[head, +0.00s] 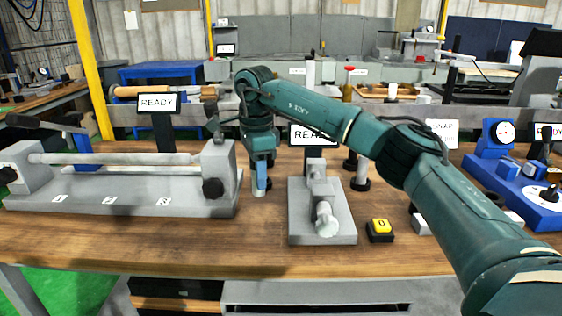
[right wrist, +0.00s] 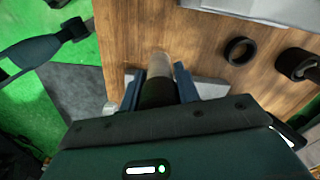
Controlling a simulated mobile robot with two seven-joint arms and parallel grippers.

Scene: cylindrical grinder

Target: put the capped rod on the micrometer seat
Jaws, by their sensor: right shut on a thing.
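My right gripper (head: 259,185) hangs pointing down over the wooden bench, between the grey bench device and the micrometer. It is shut on a rod; the rod's pale end (head: 258,193) shows below the fingers. In the right wrist view the rod (right wrist: 161,68) stands between the two fingers, with a dark part close to the gripper and a pale end beyond. The grey micrometer seat (head: 341,232) stands on the bench to the right of the gripper, apart from it. Its pale thimble points to the front. My left gripper is not in view.
A long grey device (head: 125,187) numbered 1 to 3 fills the left. A yellow button box (head: 380,229) is right of the micrometer. Pale rods with black ends (head: 362,170) stand behind it. A blue dial gauge (head: 497,140) stands at the right. The bench front is clear.

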